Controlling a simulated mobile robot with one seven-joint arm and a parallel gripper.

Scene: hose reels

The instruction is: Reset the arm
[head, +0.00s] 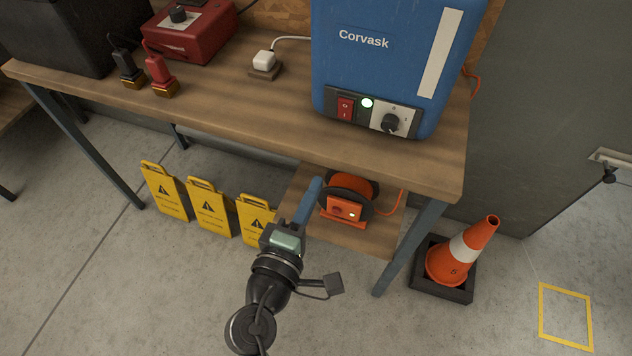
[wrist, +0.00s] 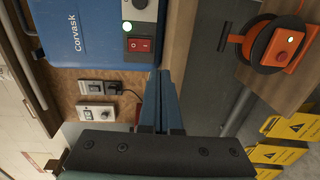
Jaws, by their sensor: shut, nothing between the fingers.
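My gripper (head: 316,183) shows in the head view in front of the workbench, with its blue fingers together and pointing up and away. It is near the left side of the orange reel (head: 352,190) on the lower shelf; I cannot tell whether it is touching anything there. In the wrist view, my gripper (wrist: 160,75) has its two fingers side by side with nothing between them. My arm reaches up from the bottom of the head view.
The workbench (head: 240,125) carries a blue Corvask machine (head: 385,50) with a lit green lamp and a red box (head: 188,28). Yellow warning signs (head: 208,208) stand left of the lower shelf (head: 372,236). A traffic cone (head: 462,255) stands at right. The front floor is clear.

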